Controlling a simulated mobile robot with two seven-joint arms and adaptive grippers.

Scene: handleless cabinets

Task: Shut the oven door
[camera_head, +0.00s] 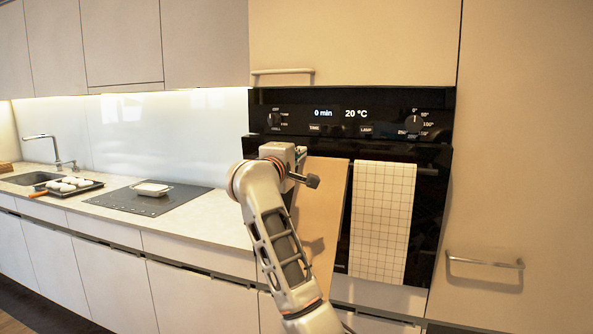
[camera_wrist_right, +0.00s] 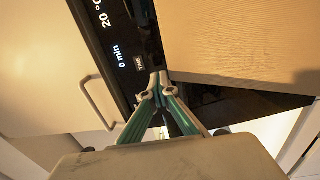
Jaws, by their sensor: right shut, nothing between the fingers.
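The oven door (camera_head: 428,200) is dark and stands upright, at or very near the oven front below the control panel (camera_head: 350,115). I cannot tell whether a narrow gap remains at its top edge. A white checked towel (camera_head: 380,222) and a plain tan sheet or towel (camera_head: 322,210) hang down its front. My left gripper is out of view.
Cabinets with bar handles lie above the oven (camera_head: 283,72) and to its right (camera_head: 485,263). At left a counter (camera_head: 215,220) holds a hob (camera_head: 148,198) with a white dish (camera_head: 152,188), a tray of pale round items (camera_head: 68,185) and a sink.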

